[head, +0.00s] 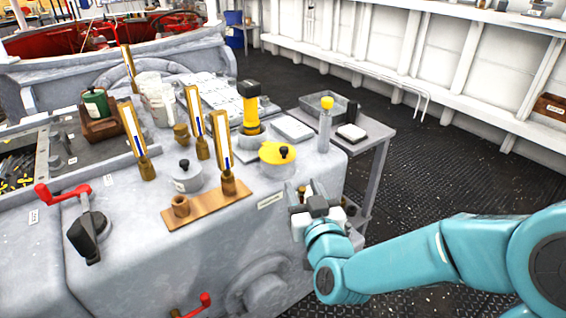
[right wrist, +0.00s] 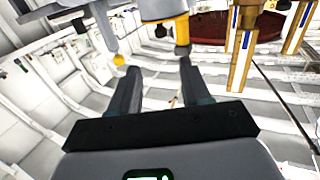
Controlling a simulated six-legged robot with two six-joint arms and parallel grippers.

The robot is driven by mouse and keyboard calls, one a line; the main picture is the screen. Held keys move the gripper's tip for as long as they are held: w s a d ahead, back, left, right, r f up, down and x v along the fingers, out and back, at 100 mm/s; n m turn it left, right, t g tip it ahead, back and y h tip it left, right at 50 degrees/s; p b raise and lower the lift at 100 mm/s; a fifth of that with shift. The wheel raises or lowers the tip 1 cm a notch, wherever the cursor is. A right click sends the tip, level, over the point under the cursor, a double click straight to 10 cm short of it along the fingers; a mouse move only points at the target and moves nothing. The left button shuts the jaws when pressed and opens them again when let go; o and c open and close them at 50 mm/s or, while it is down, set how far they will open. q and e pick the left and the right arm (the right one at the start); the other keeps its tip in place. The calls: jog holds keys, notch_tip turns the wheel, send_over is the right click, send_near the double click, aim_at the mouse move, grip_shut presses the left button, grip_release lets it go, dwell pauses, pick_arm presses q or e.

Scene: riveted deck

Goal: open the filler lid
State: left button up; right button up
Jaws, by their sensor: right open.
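My right gripper (head: 303,188) is just in front of the lid and lower, beside the housing edge, apart from the lid. In the right wrist view its two dark fingers (right wrist: 158,75) are spread with nothing between them. That view is tilted upside down, and I cannot clearly make out the lid there. My left gripper is not in view.
A yellow-and-black cylinder (head: 249,108) stands behind the lid, and a grey bottle with a yellow cap (head: 325,125) stands to its right. Brass gauges (head: 221,140) and a grey knobbed cap (head: 187,175) are to the left. A side table (head: 372,138) adjoins the housing. The deck (head: 450,170) at right is clear.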

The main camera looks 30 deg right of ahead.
aim_at(285, 151)
jog(key=p+x, duration=0.4)
jog(key=x, duration=1.2)
jog(key=shift+a, duration=0.15)
grip_shut()
jog(key=shift+r, duration=0.1)
